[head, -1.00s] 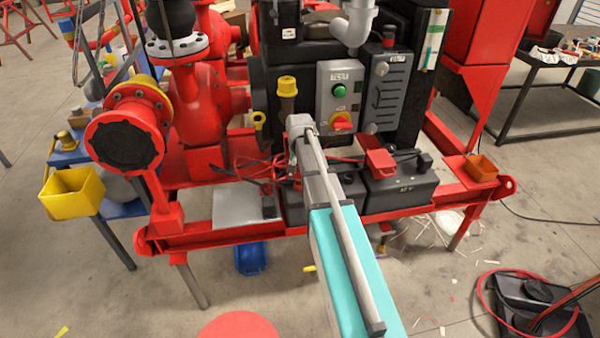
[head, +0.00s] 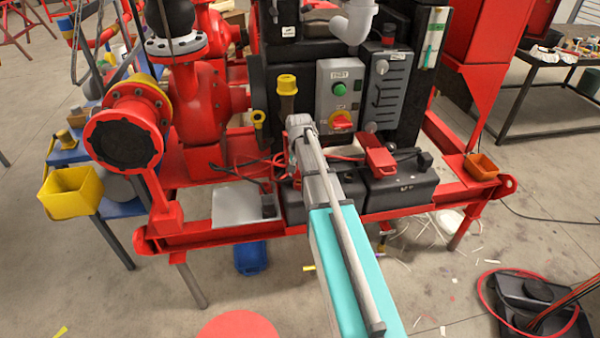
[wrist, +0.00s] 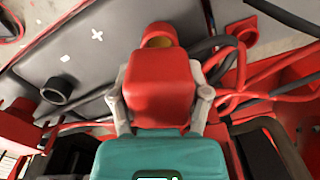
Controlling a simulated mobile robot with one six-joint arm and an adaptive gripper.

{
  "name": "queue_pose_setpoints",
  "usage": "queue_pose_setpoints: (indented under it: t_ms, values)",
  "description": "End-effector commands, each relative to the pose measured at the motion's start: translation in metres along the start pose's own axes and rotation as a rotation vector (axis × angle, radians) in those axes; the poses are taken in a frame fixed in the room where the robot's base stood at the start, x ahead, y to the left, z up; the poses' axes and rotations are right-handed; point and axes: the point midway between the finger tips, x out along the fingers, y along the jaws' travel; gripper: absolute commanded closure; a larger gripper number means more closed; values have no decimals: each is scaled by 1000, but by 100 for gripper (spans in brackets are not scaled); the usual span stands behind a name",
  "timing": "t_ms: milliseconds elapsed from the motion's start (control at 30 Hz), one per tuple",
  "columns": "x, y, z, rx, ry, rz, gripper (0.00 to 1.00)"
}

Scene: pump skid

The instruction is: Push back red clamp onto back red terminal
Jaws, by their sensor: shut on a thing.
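A red clamp (wrist: 160,90) sits between the two grey fingers of my gripper (wrist: 158,82) in the wrist view, and the gripper is shut on it. A brass-coloured round part (wrist: 158,38) shows at the far end of this clamp. The contact under the clamp is hidden, so I cannot tell whether it is seated on a terminal. Left of it, a grey battery top bears a white plus mark (wrist: 97,34) and a dark round post (wrist: 62,90). Another red clamp-like piece (head: 380,157) rests over the right battery (head: 405,187).
Red and black cables (wrist: 270,85) run close to the right of the gripper. Another red part (wrist: 18,128) lies at the left in the wrist view. The control box (head: 341,95) and dark engine stand behind the batteries. The skid's red front rail (head: 390,212) runs before them.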

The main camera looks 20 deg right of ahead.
Motion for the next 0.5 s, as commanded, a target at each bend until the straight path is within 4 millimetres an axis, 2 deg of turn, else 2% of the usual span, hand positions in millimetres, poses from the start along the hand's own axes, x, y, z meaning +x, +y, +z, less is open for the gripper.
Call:
queue_pose_setpoints:
  t_ms: [500]
  values:
    - [8,0,0,0,0,0,100]
